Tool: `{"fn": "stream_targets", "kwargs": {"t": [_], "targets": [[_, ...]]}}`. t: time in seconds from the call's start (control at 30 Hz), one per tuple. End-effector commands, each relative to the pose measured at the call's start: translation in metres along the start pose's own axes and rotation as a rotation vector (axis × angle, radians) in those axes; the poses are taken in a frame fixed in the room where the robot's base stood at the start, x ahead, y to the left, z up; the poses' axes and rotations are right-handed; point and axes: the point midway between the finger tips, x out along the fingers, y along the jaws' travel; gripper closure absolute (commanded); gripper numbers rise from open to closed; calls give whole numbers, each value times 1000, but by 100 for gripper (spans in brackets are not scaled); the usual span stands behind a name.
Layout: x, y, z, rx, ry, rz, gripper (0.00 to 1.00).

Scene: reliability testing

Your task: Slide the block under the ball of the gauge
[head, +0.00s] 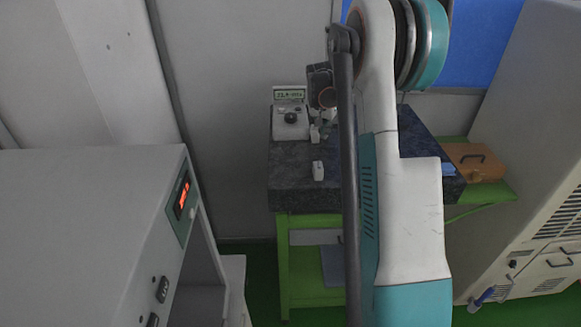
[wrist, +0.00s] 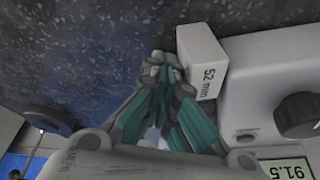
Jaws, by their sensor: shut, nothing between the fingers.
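A white block marked "52 mm" (wrist: 204,60) stands on the dark speckled stone plate (wrist: 90,45), close beside the white gauge box (wrist: 250,75). My gripper (wrist: 160,66) is shut and empty. Its fingertips are just left of the block in the wrist view; I cannot tell whether they touch it. In the head view the gauge box (head: 290,122) has a dark knob and a lit display on top. A small white block (head: 318,171) stands on the plate nearer the front edge. I cannot make out the gauge's ball; my arm hides part of the plate.
The stone plate (head: 290,190) rests on a green stand (head: 283,250). A brown wooden case (head: 475,161) with a handle is at the right. A grey cabinet with a red display (head: 183,196) is at the left. A dark round part (wrist: 45,120) is at the wrist view's left.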

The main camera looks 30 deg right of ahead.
Motion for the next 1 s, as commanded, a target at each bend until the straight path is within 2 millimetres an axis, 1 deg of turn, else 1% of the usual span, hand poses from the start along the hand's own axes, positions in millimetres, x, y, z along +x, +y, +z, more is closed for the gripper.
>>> {"fn": "stream_targets", "kwargs": {"t": [0.33,0.8,1.0], "targets": [[-3,1,0,0,0,0,100],[-41,9,2,0,0,0,100],[-44,10,3,0,0,0,100]]}}
